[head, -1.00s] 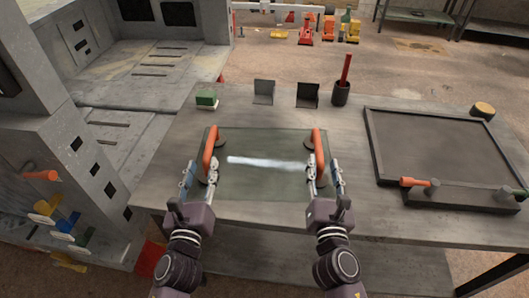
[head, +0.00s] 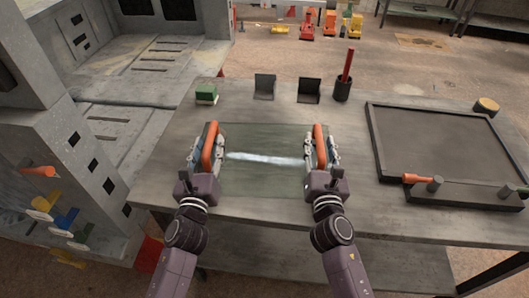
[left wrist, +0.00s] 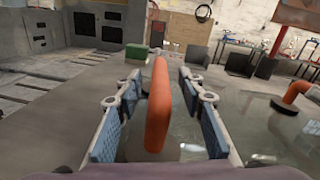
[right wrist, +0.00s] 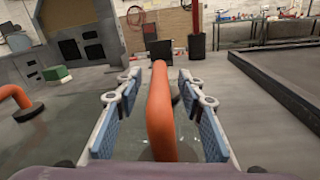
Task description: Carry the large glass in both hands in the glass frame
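The large glass (head: 262,176) is a clear greenish pane lying flat on the grey bench, with a bright reflection across it. It has an orange suction handle at each end, the left handle (head: 210,146) and the right handle (head: 320,147). My left gripper (left wrist: 157,108) is open, its blue-padded fingers on either side of the left handle with gaps showing. My right gripper (right wrist: 160,108) is open around the right handle in the same way. The glass frame (head: 440,145) is a dark rectangular tray on the right of the bench.
Behind the glass stand a green block (head: 206,94), two dark angle brackets (head: 265,86) and a black cup (head: 342,91) with a red stick. An orange-handled clamp (head: 418,179) sits at the frame's front edge. A round wooden piece (head: 486,104) lies behind the frame.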

